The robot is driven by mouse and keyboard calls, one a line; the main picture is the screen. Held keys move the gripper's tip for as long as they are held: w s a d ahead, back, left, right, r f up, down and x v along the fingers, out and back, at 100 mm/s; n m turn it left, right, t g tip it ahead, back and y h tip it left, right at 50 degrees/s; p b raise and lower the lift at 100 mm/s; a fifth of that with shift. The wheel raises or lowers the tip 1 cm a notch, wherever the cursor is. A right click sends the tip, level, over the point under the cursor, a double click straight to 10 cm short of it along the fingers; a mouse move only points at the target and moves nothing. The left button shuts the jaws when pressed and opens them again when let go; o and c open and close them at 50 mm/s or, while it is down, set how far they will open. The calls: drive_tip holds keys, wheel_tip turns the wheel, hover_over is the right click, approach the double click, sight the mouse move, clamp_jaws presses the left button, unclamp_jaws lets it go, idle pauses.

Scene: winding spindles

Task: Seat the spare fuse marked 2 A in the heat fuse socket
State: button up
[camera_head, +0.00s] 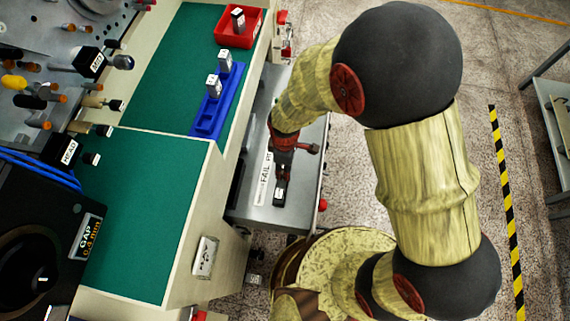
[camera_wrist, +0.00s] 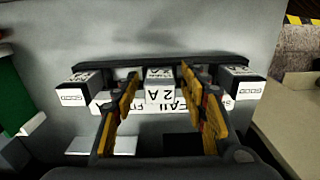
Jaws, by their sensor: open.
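A grey block with a white face marked 2 A (camera_wrist: 160,96) stands in the middle of the wrist view. My gripper (camera_wrist: 161,84) is open, with one yellow-padded finger on each side of this block. I cannot tell whether the pads touch it. In the head view my gripper (camera_head: 282,172) is low over a grey metal surface (camera_head: 250,212), beside a white label reading FAIL. A black plate with white lettering that seems to read HEAT (camera_head: 68,150) is at the left, beside a green top. I cannot make out an empty socket there.
Two more blocks flank the middle one, left (camera_wrist: 78,88) and right (camera_wrist: 242,86). A blue tray (camera_head: 205,125) holds two grey fuse-like blocks; a red tray (camera_head: 256,26) holds one. Knobs and plugs crowd the left panel. The green top (camera_head: 150,215) is mostly clear.

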drive_tip(key=shift+r, duration=0.1)
drive_tip(key=w+d+r+m+t+p, duration=0.1)
drive_tip(key=d+r+m+p, duration=0.15)
drive_tip(key=r, duration=0.85)
drive_tip(key=w+d+r+m+p, duration=0.1)
drive_tip(key=d+r+m+p, duration=0.15)
drive_tip(key=r, duration=0.85)
drive_tip(key=s+d+r+m+t, duration=0.2)
drive_tip(key=s+d+r+m, duration=0.2)
drive_tip(key=d+r, duration=0.5)
drive_tip(key=s+d+r+m+t, duration=0.2)
drive_tip(key=s+d+r+m, duration=0.3)
drive_tip(key=d+r+m, duration=0.3)
drive_tip(key=shift+s+d+r+t, duration=0.25)
drive_tip(key=shift+d+r+t, duration=0.1)
drive_tip(key=shift+r, duration=0.2)
drive_tip(key=shift+w+a, duration=0.1)
